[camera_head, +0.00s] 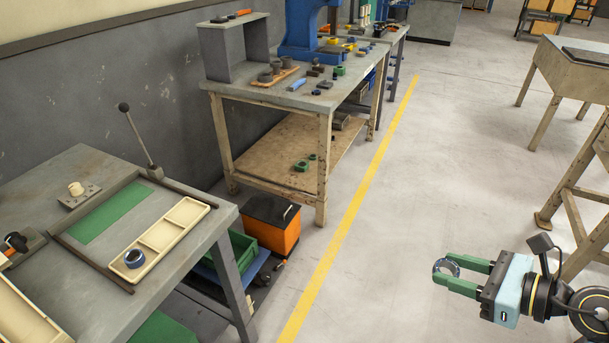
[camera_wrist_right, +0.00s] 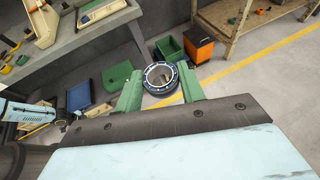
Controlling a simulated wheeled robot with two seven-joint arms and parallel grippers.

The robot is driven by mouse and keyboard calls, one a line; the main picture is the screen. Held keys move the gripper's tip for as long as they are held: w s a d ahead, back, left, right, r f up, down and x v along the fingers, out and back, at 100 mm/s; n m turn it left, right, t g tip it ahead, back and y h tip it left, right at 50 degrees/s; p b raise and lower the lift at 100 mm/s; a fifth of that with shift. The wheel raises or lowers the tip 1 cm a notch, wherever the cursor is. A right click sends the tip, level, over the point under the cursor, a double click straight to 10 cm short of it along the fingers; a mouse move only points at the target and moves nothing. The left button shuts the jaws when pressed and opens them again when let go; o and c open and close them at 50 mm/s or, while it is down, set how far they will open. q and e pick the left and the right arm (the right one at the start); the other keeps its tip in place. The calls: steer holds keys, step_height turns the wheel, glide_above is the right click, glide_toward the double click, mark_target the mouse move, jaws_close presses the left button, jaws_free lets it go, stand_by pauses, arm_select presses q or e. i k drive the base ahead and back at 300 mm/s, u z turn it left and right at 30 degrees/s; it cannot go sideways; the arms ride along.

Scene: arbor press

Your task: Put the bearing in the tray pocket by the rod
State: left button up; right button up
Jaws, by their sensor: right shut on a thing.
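My right gripper (camera_head: 462,278) is at the lower right of the head view, out over the floor, well away from the table. It is shut on a ring-shaped bearing (camera_head: 445,267), dark with a bright rim. In the right wrist view the bearing (camera_wrist_right: 160,78) sits between the green fingertips (camera_wrist_right: 160,88), its open face toward the camera. The cream tray (camera_head: 188,211) lies on the left table and has several pockets in a row. A blue-rimmed ring (camera_head: 134,257) is in its nearest pocket. A ball-topped rod (camera_head: 138,135) stands tilted beyond the tray.
The grey table (camera_head: 80,165) also carries a green mat (camera_head: 108,212), dark bars and a small plate with a cream knob (camera_head: 76,188). A workbench (camera_head: 230,88) stands behind it. An orange box (camera_head: 271,224) and green crate (camera_head: 242,250) are on the floor. The aisle is clear.

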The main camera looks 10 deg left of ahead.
mark_target(188, 214)
steer(key=u, duration=0.95)
steer(key=i, duration=0.8)
steer(key=u, duration=0.8)
